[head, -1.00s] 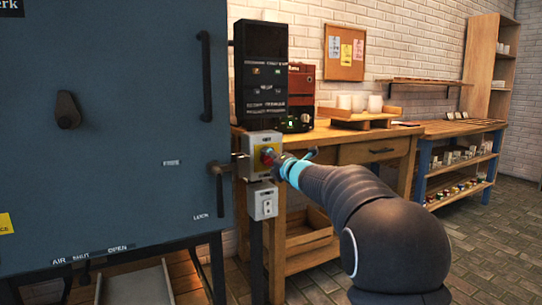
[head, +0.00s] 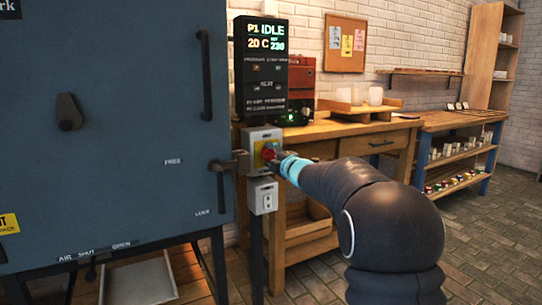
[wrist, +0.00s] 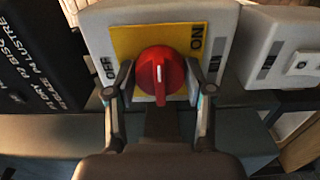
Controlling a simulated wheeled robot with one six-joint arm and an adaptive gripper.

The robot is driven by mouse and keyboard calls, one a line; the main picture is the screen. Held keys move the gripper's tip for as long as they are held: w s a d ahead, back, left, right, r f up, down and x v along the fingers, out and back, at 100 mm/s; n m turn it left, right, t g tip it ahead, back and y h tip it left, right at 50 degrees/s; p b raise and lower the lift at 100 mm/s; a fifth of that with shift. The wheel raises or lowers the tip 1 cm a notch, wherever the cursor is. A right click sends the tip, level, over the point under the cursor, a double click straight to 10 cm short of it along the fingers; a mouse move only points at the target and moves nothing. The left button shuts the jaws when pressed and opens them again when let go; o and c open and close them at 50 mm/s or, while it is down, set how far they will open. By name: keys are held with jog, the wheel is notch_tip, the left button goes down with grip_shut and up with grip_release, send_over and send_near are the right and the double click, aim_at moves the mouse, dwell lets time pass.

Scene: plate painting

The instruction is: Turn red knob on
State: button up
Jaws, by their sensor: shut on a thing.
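The red knob (wrist: 160,74) sits on a yellow plate (wrist: 124,41) marked OFF and ON, on a grey switch box (head: 252,139). In the wrist view its white mark lies along the picture's vertical, between the two words. My gripper (wrist: 160,82) has a finger on each side of the knob and is shut on it. In the head view the knob (head: 269,151) is partly hidden by my gripper. The control panel (head: 263,70) above is lit and reads P1 IDLE, 20 C, SET 230.
A large blue-grey kiln door (head: 110,120) with handles stands at the left, close to the switch box. A smaller socket box (head: 264,197) hangs below. A wooden workbench (head: 340,145) stands behind my arm.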

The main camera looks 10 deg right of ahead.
jog(key=o, duration=1.2)
jog(key=shift+c, duration=0.2)
jog(key=v, duration=1.2)
